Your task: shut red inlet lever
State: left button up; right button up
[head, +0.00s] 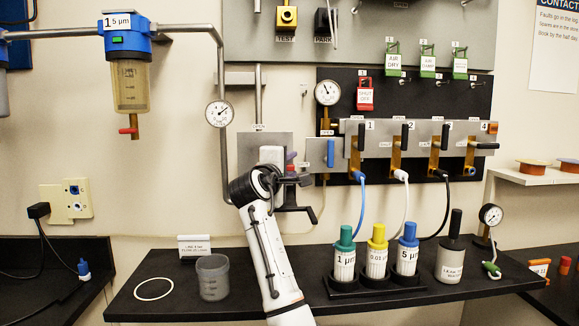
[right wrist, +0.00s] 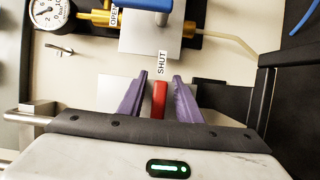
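A red lever (right wrist: 158,101) shows in the right wrist view between the two purple fingers of my right gripper (right wrist: 160,92). The fingers are open, with a visible gap on either side of the lever. A SHUT label (right wrist: 162,63) is just beyond the lever's end, and an OPEN label (right wrist: 113,17) is farther up by a brass fitting. In the head view my right gripper (head: 296,163) is up at the wall panel, left of the blue handle (head: 330,153), and largely hides the red lever there. My left gripper is not in view.
A manifold with several black-handled valves (head: 408,133) is to the right, with hoses hanging from it. Labelled bottles (head: 345,262) stand on the black shelf below. A gauge (head: 219,113) is on a pipe beside the arm.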

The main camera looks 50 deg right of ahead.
jog(key=b+v, duration=0.1)
jog(key=v, duration=0.9)
jog(key=shift+a+b, duration=0.2)
jog(key=shift+b, duration=0.1)
